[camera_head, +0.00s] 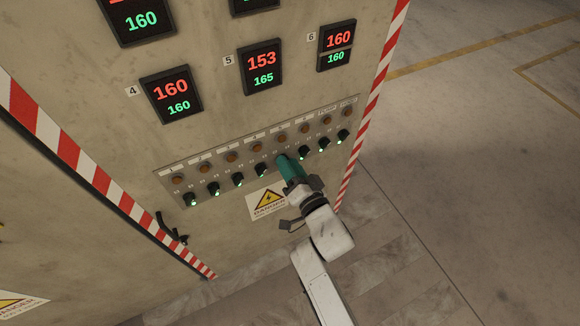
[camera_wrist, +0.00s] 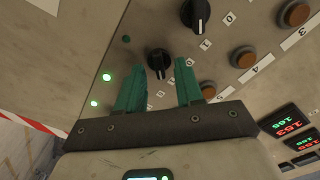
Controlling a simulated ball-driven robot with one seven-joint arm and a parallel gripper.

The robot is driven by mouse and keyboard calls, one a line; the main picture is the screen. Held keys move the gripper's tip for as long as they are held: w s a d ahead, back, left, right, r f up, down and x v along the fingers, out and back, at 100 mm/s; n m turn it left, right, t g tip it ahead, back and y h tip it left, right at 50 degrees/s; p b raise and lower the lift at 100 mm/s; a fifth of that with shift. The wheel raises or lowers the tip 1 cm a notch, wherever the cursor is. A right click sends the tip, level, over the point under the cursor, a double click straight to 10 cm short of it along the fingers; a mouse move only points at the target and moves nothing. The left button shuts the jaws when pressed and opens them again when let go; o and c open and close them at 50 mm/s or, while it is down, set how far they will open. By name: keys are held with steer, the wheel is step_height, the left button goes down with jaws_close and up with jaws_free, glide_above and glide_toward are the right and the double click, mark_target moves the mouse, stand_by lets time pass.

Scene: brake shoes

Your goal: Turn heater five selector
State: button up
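In the head view my gripper (camera_head: 281,159) reaches the panel at the fifth position and hides this knob. The heater five display (camera_head: 262,67) reads 153 in red and 165 in green.
Neighbouring selectors stand close on both sides, including the fourth (camera_head: 262,169) and sixth (camera_head: 303,153). Orange-brown buttons (camera_head: 256,146) run above them. A dark lamp (camera_wrist: 126,39) and a lit green lamp (camera_wrist: 107,77) show in the wrist view. Open floor (camera_head: 470,170) lies right of the cabinet.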

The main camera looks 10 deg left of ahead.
steer(key=shift+w+a, duration=0.1)
steer(key=shift+w, duration=0.05)
steer(key=shift+c, duration=0.2)
jaws_close()
steer(key=shift+n, duration=0.3)
steer(key=shift+s+a+n+b, duration=0.1)
steer(key=shift+n+b, duration=0.7)
steer(key=shift+n, duration=2.05)
steer(key=shift+s+a+n+b, duration=0.15)
steer(key=shift+n+b, duration=0.7)
steer(key=shift+n, duration=2.05)
steer(key=shift+s+a+n+b, duration=0.1)
steer(key=shift+n+b, duration=0.7)
steer(key=shift+n, duration=2.05)
